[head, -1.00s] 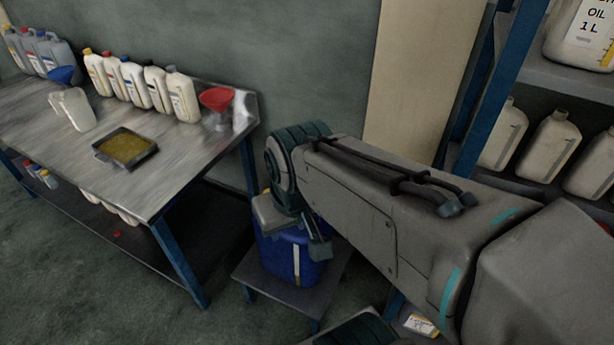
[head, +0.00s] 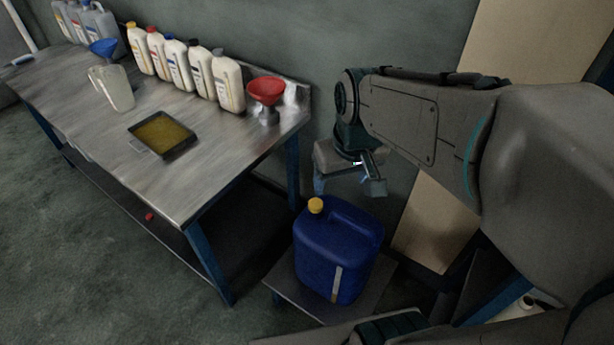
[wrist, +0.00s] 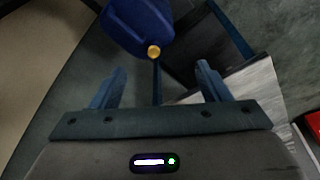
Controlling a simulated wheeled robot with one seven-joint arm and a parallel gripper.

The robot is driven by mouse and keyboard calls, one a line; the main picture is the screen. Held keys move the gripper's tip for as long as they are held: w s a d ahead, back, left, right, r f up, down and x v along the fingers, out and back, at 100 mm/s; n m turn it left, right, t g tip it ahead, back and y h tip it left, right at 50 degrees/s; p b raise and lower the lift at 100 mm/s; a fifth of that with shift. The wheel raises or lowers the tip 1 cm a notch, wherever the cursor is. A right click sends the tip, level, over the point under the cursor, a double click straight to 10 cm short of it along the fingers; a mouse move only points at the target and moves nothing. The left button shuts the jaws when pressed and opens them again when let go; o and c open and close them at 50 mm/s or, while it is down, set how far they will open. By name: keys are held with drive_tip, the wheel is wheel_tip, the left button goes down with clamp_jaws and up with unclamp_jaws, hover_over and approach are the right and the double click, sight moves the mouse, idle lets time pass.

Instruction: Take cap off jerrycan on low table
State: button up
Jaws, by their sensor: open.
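A blue jerrycan (head: 335,262) stands upright on the low table (head: 381,297), with a yellow cap (head: 316,205) on its neck. In the wrist view the jerrycan (wrist: 134,22) shows at the top, with its yellow cap (wrist: 154,52) just beyond the space between the fingertips. My gripper (head: 318,190) points down above the cap and is apart from it. In the wrist view my gripper (wrist: 160,78) is open, with nothing between its two fingers.
A metal workbench (head: 200,185) stands at the left. It holds a tray of oil (head: 163,134), a red funnel (head: 267,92), a blue funnel (head: 103,47), a clear jug (head: 112,88) and several bottles. A tan panel (head: 437,226) stands behind the jerrycan.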

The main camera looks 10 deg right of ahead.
drive_tip(key=w+f+n+b, duration=0.1)
drive_tip(key=w+f+b, duration=0.2)
drive_tip(key=w+f, duration=0.4)
drive_tip(key=n+g+b, duration=0.3)
drive_tip(key=n+b, duration=0.1)
drive_tip(key=b, duration=0.2)
hover_over(316, 204)
drive_tip(key=f, duration=2.5)
drive_tip(key=shift+s+a, duration=0.25)
drive_tip(key=shift+s, duration=0.05)
drive_tip(key=shift+w+d+f+p, duration=0.1)
drive_tip(key=shift+w+f+p, duration=0.1)
drive_tip(key=shift+f, duration=1.3)
drive_tip(key=shift+w+d+f+p, duration=0.1)
drive_tip(key=shift+w+f+p, duration=0.1)
drive_tip(key=shift+f, duration=1.3)
drive_tip(key=c, duration=1)
